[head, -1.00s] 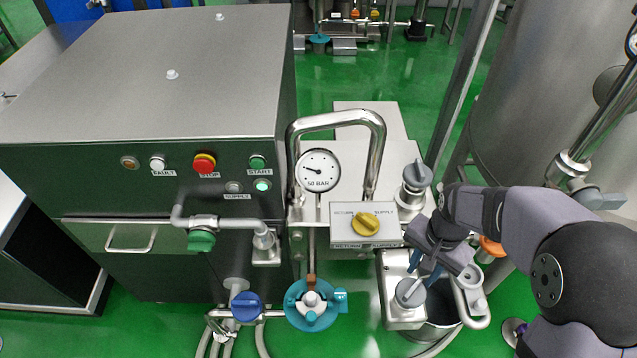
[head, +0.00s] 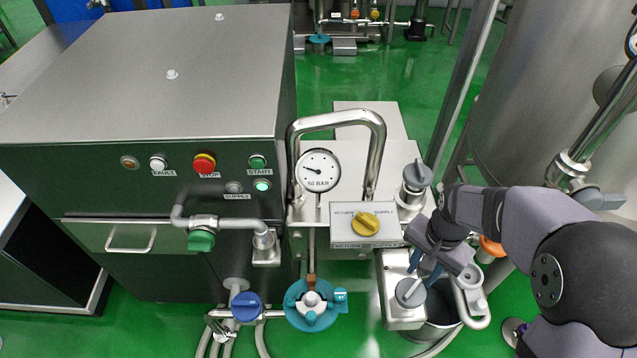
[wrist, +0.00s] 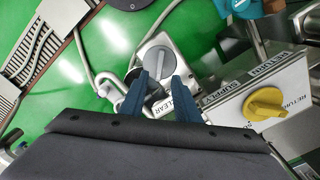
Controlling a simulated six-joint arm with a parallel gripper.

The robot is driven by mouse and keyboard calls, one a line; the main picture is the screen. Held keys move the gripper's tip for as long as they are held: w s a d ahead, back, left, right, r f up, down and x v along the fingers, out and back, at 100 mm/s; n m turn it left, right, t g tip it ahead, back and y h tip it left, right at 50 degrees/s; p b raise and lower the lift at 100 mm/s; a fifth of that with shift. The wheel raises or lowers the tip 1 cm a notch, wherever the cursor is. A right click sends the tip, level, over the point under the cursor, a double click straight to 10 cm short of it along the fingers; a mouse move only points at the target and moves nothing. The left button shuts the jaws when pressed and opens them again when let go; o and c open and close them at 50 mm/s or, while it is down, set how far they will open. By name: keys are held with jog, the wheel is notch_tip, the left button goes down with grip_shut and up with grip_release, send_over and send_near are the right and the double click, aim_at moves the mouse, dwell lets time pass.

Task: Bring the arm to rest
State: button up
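My gripper (head: 422,271) hangs at the lower right of the head view, with its arm reaching in from the right edge. Its two blue fingers stand apart with nothing between them; the gap shows clearly in the wrist view (wrist: 160,78). Just past the fingertips is a grey round knob (head: 410,292) on a steel block, which also shows in the wrist view (wrist: 157,60). I cannot tell whether a fingertip touches it. A label ending in "CLEAR" (wrist: 181,106) shows beside the fingers in the wrist view.
A yellow knob (head: 366,223) on the return/supply plate, a pressure gauge (head: 318,170) and a bent steel pipe (head: 378,150) stand left of the gripper. A control cabinet (head: 140,80) fills the left. A large tank (head: 540,90) stands behind the arm.

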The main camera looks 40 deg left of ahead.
dwell(0.3)
jog(key=shift+n, duration=1)
jog(key=s+d+f+n+g+h, duration=0.15)
jog(key=s+d+n, duration=0.35)
jog(key=s+d, duration=0.5)
jog(key=d+r+m+t+y+p, duration=0.1)
jog(key=d+r+m+p, duration=0.4)
jog(key=d+r, duration=0.7)
jog(key=d+m, duration=0.2)
jog(key=d, duration=0.1)
jog(key=shift+d+r, duration=0.3)
